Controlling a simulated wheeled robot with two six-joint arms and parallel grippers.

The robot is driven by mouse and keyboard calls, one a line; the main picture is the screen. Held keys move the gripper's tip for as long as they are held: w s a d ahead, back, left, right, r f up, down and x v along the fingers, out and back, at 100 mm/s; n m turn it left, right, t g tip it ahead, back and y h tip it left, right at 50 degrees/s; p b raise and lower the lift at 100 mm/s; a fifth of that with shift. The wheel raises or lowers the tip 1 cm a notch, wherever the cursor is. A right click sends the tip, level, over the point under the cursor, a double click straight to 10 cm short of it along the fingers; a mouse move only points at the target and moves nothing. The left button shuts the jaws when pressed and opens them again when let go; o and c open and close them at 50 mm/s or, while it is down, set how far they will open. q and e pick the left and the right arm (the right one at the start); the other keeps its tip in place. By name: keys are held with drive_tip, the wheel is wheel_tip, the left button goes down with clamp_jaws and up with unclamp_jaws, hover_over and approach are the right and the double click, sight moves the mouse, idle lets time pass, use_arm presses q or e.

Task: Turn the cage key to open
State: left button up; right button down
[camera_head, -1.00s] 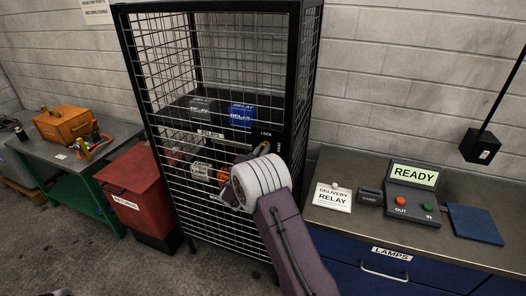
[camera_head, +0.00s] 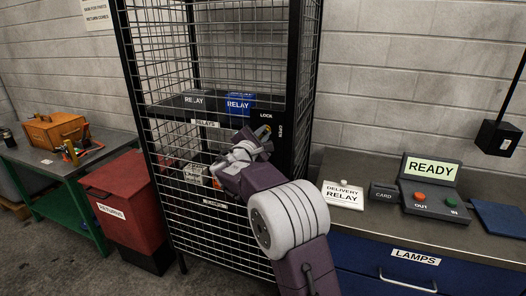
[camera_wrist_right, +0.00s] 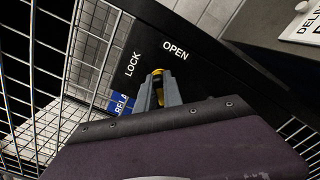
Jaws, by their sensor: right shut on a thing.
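The black mesh cage (camera_head: 298,90) stands in the middle of the head view with its door side facing me. Its lock plate (camera_head: 266,119) carries the words LOCK and OPEN, which also show in the wrist view. A yellow key (camera_wrist_right: 157,73) sits at the plate, mostly hidden by the jaws; its turned angle cannot be told. My right gripper (camera_head: 262,138) reaches the plate and is shut on the key. In the wrist view its grey fingers (camera_wrist_right: 159,92) close around the yellow part. My left gripper is out of view.
Inside the cage, a blue relay box (camera_head: 239,103) and a grey one (camera_head: 194,101) sit on a shelf. A red returns bin (camera_head: 118,205) stands left. A bench with a control box (camera_head: 429,199) is close on the right. Floor shows between bin and cage.

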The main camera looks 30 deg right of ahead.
drive_tip(key=m+b, duration=0.1)
drive_tip(key=b, duration=0.1)
drive_tip(key=m+b, duration=0.2)
drive_tip(key=b, duration=0.1)
drive_tip(key=m+b, duration=0.2)
drive_tip(key=shift+f, duration=0.3)
drive_tip(key=shift+r+m+b, duration=0.15)
drive_tip(key=shift+m+b, duration=1.5)
drive_tip(key=shift+m, duration=0.05)
drive_tip(key=c, duration=1.5)
unclamp_jaws()
drive_tip(key=shift+s+d, duration=0.1)
drive_tip(key=b+v, duration=0.1)
drive_tip(key=v, duration=0.8)
drive_tip(key=shift+b, duration=0.4)
